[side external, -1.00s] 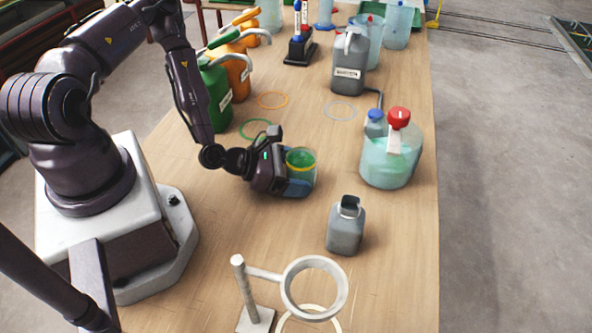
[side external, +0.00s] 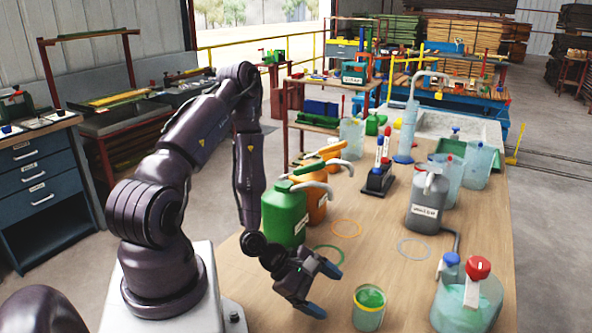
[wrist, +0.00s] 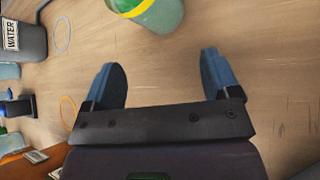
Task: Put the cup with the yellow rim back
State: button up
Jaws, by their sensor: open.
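The clear cup with the yellow rim (side external: 369,308) stands upright on the wooden table, with green inside it. It stands nearer the camera and to the right of the green ring marked on the table (side external: 328,262). My gripper (side external: 324,290) is open and empty, to the left of the cup and apart from it, its blue fingers pointing toward it. In the wrist view the cup (wrist: 152,14) is at the top edge, partly cut off, beyond the open fingertips (wrist: 162,68).
A green jug (side external: 285,212) and an orange jug (side external: 313,203) stand behind my gripper. A grey water jug (side external: 428,205) and a clear container with a red cap (side external: 468,300) stand to the right. Orange (side external: 346,228) and grey (side external: 413,248) table rings are empty.

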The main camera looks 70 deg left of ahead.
jog(key=a+r+m+g+y, duration=0.1)
jog(key=m, duration=0.1)
jog(key=w+a+r+m+g+y, duration=0.1)
jog(key=a+r+m, duration=0.1)
jog(key=m, duration=0.1)
jog(key=a+r+m+g+y, duration=0.1)
jog(key=a+m, duration=0.1)
jog(key=m, duration=0.1)
jog(key=shift+w+r, duration=0.15)
jog(key=shift+w, duration=0.15)
notch_tip(320, 180, up, 20)
jog(key=s+d+m+g+y, duration=0.15)
jog(key=m+y, duration=0.25)
jog(key=m, duration=0.7)
jog(key=s+d+r+m+h, duration=0.2)
jog(key=s+d+r+m, duration=0.4)
jog(key=s+r, duration=0.1)
jog(key=shift+s+d+r+m, duration=0.25)
jog(key=shift+s+r+m, duration=0.05)
jog(key=shift+s+m, duration=0.1)
